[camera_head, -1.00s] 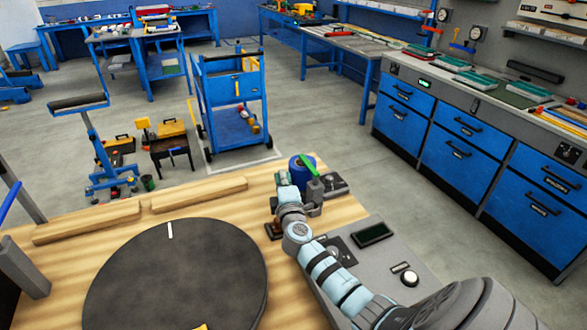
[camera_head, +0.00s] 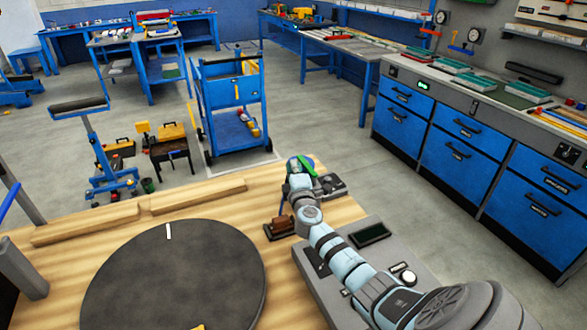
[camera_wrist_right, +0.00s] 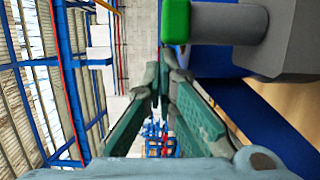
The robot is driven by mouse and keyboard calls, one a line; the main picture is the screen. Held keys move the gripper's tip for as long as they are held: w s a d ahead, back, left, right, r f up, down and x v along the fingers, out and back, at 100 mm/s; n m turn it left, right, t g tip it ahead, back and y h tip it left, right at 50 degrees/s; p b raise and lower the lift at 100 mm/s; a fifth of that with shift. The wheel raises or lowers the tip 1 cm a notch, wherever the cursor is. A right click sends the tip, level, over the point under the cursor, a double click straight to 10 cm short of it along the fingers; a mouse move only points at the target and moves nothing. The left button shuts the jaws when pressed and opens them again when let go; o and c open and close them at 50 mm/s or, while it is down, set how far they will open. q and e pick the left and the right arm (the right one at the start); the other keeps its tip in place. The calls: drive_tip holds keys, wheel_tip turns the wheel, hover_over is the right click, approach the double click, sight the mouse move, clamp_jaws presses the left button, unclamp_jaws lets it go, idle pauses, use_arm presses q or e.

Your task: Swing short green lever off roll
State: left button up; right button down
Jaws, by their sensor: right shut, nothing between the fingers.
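In the right wrist view, a green block (camera_wrist_right: 176,20), seemingly the lever, meets a grey cylinder at the top. My right gripper (camera_head: 298,180) is beside the lever and roll, partly hidden by its own wrist in the head view. Its teal fingers (camera_wrist_right: 161,72) are shut and empty, tips just below the green block; I cannot tell whether they touch it. My left gripper is not in view.
A round dark turntable (camera_head: 175,280) fills the table's front. Two wooden bars (camera_head: 195,196) lie behind it. A brown block on a dark base (camera_head: 281,227) stands close left of my right arm. A grey control panel (camera_head: 318,285) lies below that arm.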

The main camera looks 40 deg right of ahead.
sight(304, 165)
drive_tip(key=shift+w+d+f+h, duration=0.1)
drive_tip(key=shift+d+h, duration=0.05)
drive_tip(key=shift+h, duration=0.15)
drive_tip(key=shift+w+d+m+g+h+b, duration=0.1)
drive_tip(key=shift+d+m+g+h+b, duration=0.05)
drive_tip(key=shift+m+g+h+b, duration=0.45)
drive_tip(key=m+g+h+b, duration=0.1)
drive_tip(key=d+m+g+h+b, duration=0.1)
drive_tip(key=b, duration=0.1)
drive_tip(key=m+g+h+b, duration=0.1)
drive_tip(key=shift+w+d+f, duration=0.15)
drive_tip(key=shift+d+f, duration=0.1)
drive_tip(key=shift+d, duration=0.1)
drive_tip(key=shift+d+r+b, duration=0.15)
drive_tip(key=shift+d+b, duration=0.3)
drive_tip(key=shift+b, duration=0.35)
drive_tip(key=shift+s+d+r, duration=0.15)
drive_tip(key=shift+s+d, duration=0.15)
drive_tip(key=shift+d, duration=0.6)
drive_tip(key=shift+b, duration=0.3)
